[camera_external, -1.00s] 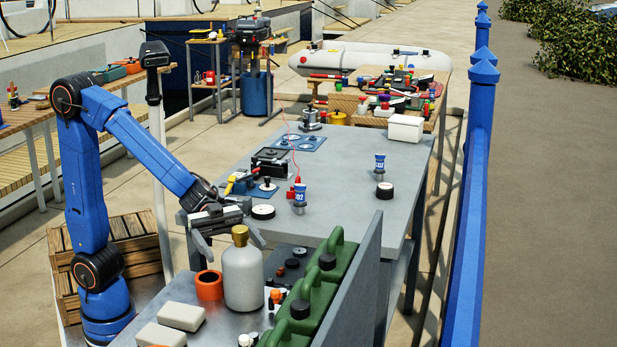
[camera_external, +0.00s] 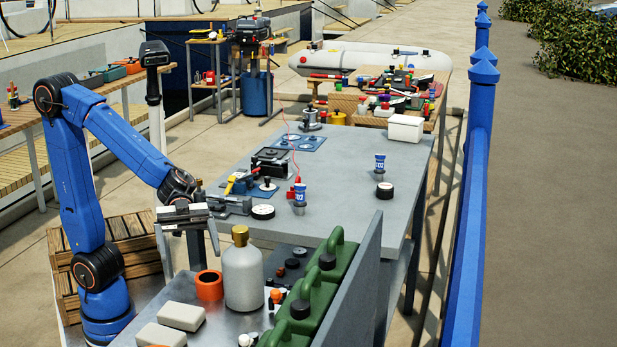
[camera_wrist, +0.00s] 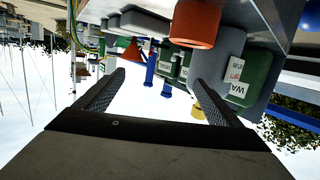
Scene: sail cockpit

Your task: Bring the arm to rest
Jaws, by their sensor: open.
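My blue arm (camera_external: 122,140) is bent at the elbow, with its forearm sloping down to the right. My gripper (camera_external: 187,250) hangs in the air at the left end of the grey tables, its fingers spread wide apart and pointing down. Nothing is between the fingers. In the wrist view my gripper (camera_wrist: 158,82) is open and empty, and the scene appears upside down. An orange cup (camera_external: 209,286) stands on the near table just right of and below the fingers, apart from them.
A grey bottle with a gold cap (camera_external: 242,275) and green canisters (camera_external: 322,285) stand on the near table (camera_external: 205,335). The far grey table (camera_external: 345,215) holds a blue-labelled cup (camera_external: 300,194) and several tools. A blue railing (camera_external: 470,220) runs along the right.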

